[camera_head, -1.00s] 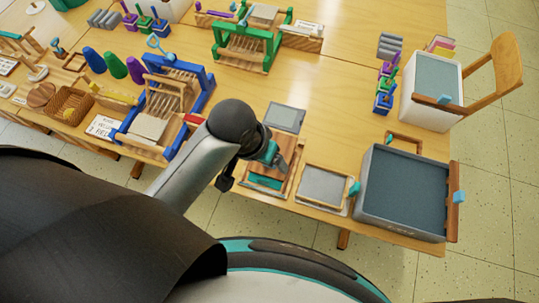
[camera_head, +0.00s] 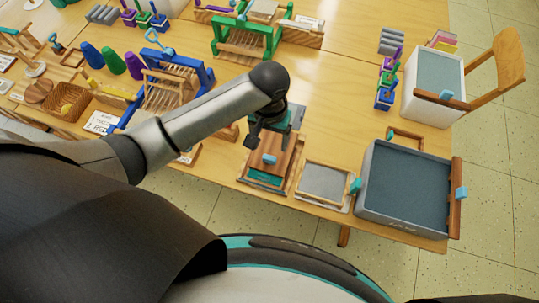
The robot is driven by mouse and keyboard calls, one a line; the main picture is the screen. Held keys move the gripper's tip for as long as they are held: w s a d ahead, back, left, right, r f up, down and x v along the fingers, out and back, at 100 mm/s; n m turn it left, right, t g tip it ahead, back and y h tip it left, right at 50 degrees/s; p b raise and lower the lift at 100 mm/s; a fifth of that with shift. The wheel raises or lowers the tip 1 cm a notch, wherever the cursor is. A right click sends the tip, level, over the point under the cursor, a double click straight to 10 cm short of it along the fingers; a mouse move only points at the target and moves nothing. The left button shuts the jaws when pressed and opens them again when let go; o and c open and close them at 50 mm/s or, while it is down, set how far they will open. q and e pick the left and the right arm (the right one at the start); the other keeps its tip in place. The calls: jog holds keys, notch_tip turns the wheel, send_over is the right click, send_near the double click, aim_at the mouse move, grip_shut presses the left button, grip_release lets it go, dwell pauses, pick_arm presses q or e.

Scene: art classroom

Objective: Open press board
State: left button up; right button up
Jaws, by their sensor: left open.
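The press board (camera_head: 285,153) is a reddish-brown wooden board on a wooden frame, at the front middle of the table in the head view. A small light-blue handle (camera_head: 269,159) sits on it. A teal strip (camera_head: 265,179) shows at its front edge. The board looks nearly flat, but I cannot tell whether it is lifted at all. My left gripper (camera_head: 259,140) is open, over the back left part of the board, behind the handle and apart from it. My arm and gripper hide the board's back edge. My right gripper is not in view.
A framed screen (camera_head: 323,183) lies right of the press. A grey water tub (camera_head: 358,187) stands further right, with a white bin (camera_head: 408,97) behind it. A blue loom (camera_head: 207,74) is at the left, partly behind my arm. The table middle is clear.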

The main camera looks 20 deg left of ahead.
aim_at(269, 158)
pick_arm(q)
notch_tip(269, 158, down, 10)
jog(key=shift+r+b, duration=0.15)
jog(key=shift+b, duration=1.1)
grip_shut()
dwell(0.5)
